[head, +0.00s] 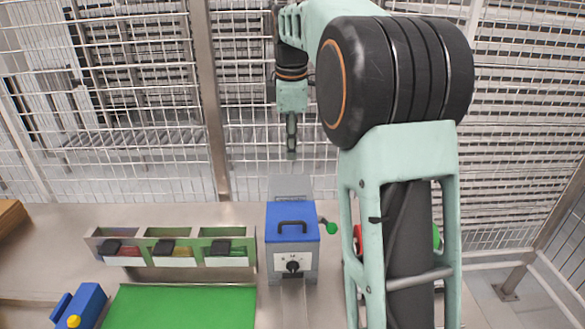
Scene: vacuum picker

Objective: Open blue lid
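The blue lid (278,214) with a black handle (292,226) lies flat on top of a small grey box (304,262), and looks closed. The box has a dark knob (292,266) on its front panel. My gripper (291,152) hangs pointing down, above and behind the box in the picture, clear of the lid. Its fingers show as one narrow shape, so I cannot tell whether they are apart. Nothing is visible held in it.
Left of the box stand several green-framed bins (181,232) and a green mat (180,308). A green ball knob (331,228) sticks out at the box's right. A blue device (86,304) is at lower left. Wire mesh fencing (150,150) stands behind. My arm hides the table's right part.

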